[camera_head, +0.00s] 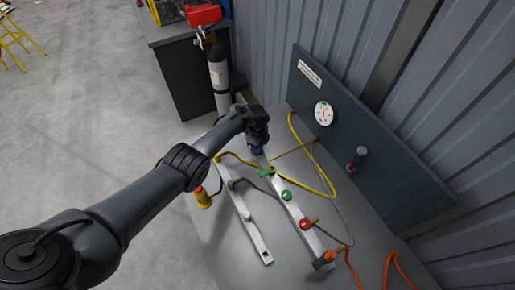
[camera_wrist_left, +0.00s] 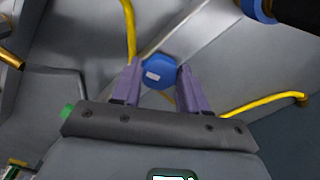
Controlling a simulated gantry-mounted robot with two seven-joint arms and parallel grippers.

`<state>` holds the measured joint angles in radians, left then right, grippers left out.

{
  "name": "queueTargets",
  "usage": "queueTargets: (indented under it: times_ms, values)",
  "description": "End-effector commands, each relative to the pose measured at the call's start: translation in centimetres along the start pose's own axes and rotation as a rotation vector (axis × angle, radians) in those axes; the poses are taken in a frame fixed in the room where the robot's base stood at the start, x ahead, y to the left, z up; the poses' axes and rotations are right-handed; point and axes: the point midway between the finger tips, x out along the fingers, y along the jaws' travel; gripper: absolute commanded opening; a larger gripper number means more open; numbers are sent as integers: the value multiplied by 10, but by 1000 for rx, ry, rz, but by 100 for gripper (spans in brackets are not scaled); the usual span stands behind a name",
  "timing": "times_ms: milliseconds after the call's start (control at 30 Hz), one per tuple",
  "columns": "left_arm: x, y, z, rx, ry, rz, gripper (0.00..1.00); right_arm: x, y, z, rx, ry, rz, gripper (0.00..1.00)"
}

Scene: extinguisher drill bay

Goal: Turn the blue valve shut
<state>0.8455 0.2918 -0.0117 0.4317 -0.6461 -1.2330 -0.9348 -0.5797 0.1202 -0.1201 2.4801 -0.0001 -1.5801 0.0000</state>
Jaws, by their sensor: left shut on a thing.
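The blue valve (camera_wrist_left: 158,72) is a round blue knob with a pale label, on a light metal bar in the left wrist view. My left gripper (camera_wrist_left: 159,80) has its purple fingers on either side of the knob and is shut on it. In the head view the same gripper (camera_head: 257,150) is at the far end of the long metal bar (camera_head: 263,162), and the blue valve is hidden there by the gripper and arm. My right gripper is not in view.
A dark panel with a white gauge (camera_head: 324,113) stands to the right. A grey cylinder (camera_head: 218,75) stands behind.

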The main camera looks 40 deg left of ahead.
Motion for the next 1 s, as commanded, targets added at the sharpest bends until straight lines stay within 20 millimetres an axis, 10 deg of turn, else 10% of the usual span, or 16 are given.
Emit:
queueTargets:
  times_ms: [1000]
  values:
    - [0,-2,-1,375,0,0,13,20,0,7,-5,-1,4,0]
